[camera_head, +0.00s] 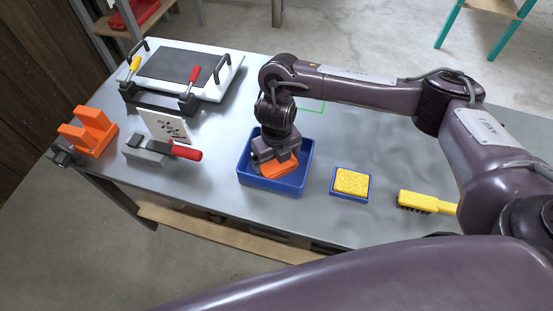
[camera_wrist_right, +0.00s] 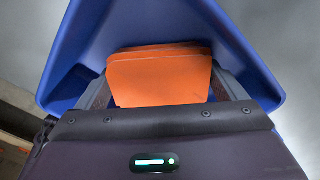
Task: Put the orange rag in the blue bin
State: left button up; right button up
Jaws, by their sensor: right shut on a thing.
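The orange rag (camera_head: 280,167) is in the jaws of my right gripper (camera_head: 273,158), which is shut on it. The gripper points down inside the outline of the blue bin (camera_head: 302,170) on the table. In the right wrist view the orange rag (camera_wrist_right: 160,78) shows between the two fingers, with the blue bin (camera_wrist_right: 258,75) around it. Whether the rag touches the bin's floor I cannot tell. My left gripper is not in view.
A blue tray with a yellow sponge (camera_head: 351,182) and a yellow brush (camera_head: 426,203) lie right of the bin. Left are a red-handled tool on a grey block (camera_head: 148,151), an orange bracket (camera_head: 89,132) and a clamped plate (camera_head: 215,88). The table's front edge is close.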

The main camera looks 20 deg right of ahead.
jog(key=shift+f, duration=0.2)
jog(key=o, duration=0.7)
jog(key=shift+r, duration=0.15)
jog(key=shift+r, duration=0.35)
notch_tip(320, 180, up, 12)
jog(key=shift+f+p, duration=0.25)
jog(key=shift+p, duration=1)
jog(key=shift+s+f, duration=0.1)
